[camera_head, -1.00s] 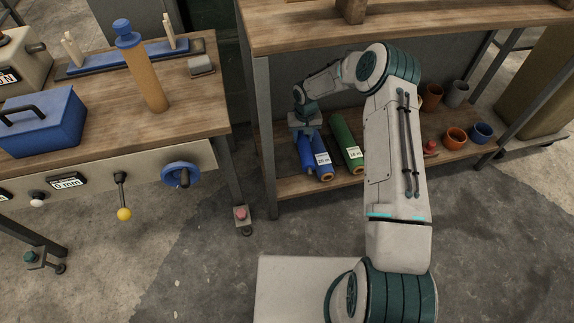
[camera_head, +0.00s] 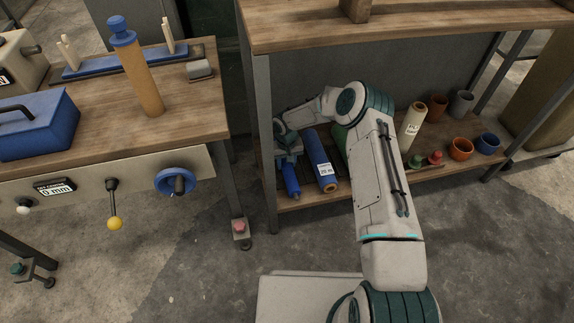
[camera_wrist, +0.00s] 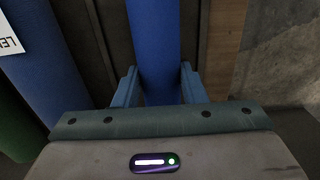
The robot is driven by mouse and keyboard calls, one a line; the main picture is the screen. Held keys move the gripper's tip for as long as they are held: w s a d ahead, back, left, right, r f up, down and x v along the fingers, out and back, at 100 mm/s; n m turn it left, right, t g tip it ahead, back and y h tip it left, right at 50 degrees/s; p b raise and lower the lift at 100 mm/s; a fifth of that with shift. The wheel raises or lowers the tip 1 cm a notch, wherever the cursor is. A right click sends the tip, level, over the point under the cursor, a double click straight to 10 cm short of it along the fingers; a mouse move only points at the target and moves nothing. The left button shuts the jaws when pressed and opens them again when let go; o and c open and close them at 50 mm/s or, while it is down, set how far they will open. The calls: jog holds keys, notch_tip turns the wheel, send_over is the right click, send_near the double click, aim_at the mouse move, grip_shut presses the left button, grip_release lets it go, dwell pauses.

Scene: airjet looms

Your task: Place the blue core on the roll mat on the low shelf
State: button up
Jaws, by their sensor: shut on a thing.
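My gripper (camera_head: 288,152) is shut on the blue core (camera_head: 291,180), at the left end of the low shelf (camera_head: 345,193). In the wrist view the core (camera_wrist: 153,35) runs lengthwise between the two fingers (camera_wrist: 157,78). In the head view it points toward the shelf's front edge, left of a thicker blue roll (camera_head: 320,155) with a white label. Whether the core touches the shelf is hard to tell. I cannot clearly make out the roll mat; dark surface shows beside the core in the wrist view.
A green roll (camera_head: 340,138) lies partly behind my arm. A cream roll (camera_head: 411,126) and several pots (camera_head: 461,149) stand farther right. The shelf's left leg (camera_head: 267,150) is close to my gripper. The upper tabletop (camera_head: 440,22) overhangs. A workbench (camera_head: 190,120) stands left.

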jog(key=shift+f, duration=0.15)
jog(key=o, duration=1.1)
jog(key=shift+f, duration=0.15)
notch_tip(320, 180, up, 8)
jog(key=p, duration=0.3)
jog(key=shift+f, duration=0.1)
